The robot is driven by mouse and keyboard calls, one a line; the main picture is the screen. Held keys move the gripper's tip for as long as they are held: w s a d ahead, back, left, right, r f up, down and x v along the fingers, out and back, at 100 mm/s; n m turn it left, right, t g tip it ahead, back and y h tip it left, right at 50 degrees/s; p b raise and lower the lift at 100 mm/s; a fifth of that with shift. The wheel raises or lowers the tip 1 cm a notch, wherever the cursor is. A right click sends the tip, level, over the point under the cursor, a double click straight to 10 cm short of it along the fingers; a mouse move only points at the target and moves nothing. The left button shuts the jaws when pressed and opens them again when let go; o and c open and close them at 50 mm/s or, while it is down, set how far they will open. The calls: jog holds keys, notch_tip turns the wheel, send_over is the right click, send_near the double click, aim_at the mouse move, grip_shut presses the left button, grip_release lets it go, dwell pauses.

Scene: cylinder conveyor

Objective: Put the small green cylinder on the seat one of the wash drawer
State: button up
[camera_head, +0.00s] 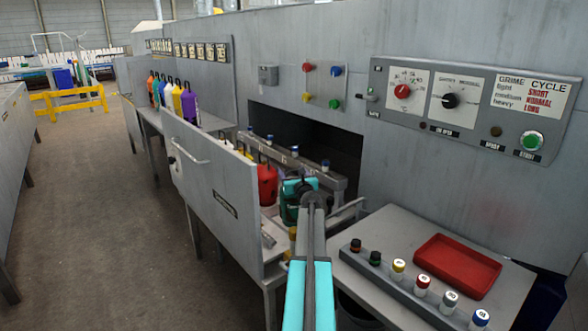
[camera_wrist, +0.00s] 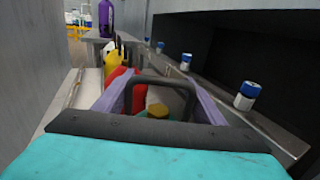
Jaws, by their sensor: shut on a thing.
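A green cylinder (camera_head: 289,212) with a dark carrying handle is in my gripper (camera_head: 303,188), at the near end of the open wash drawer (camera_head: 215,180). In the wrist view, my gripper's pale purple fingers (camera_wrist: 160,103) are on both sides of the black handle, and a yellow cap (camera_wrist: 158,110) shows below it. A red cylinder (camera_head: 267,183) stands just beyond it in the drawer, with a yellow one (camera_wrist: 110,62) behind. The green cylinder's base is hidden, so I cannot tell whether it rests on a seat.
A rail with blue-and-white knobs (camera_head: 325,165) runs along the drawer's inner side. A control panel (camera_head: 465,105) is on the wall. A side table at right holds a red tray (camera_head: 456,266) and a row of small knobs. Several coloured cylinders (camera_head: 189,106) stand on a far bench.

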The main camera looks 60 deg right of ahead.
dwell(0.3)
jog(key=o, duration=1.6)
jog(key=shift+f, duration=0.15)
jog(key=o, duration=0.5)
jog(key=shift+r, duration=0.2)
send_over(294, 196)
jog(key=d, duration=0.2)
jog(key=shift+w+r, duration=0.1)
jog(key=shift+w, duration=0.05)
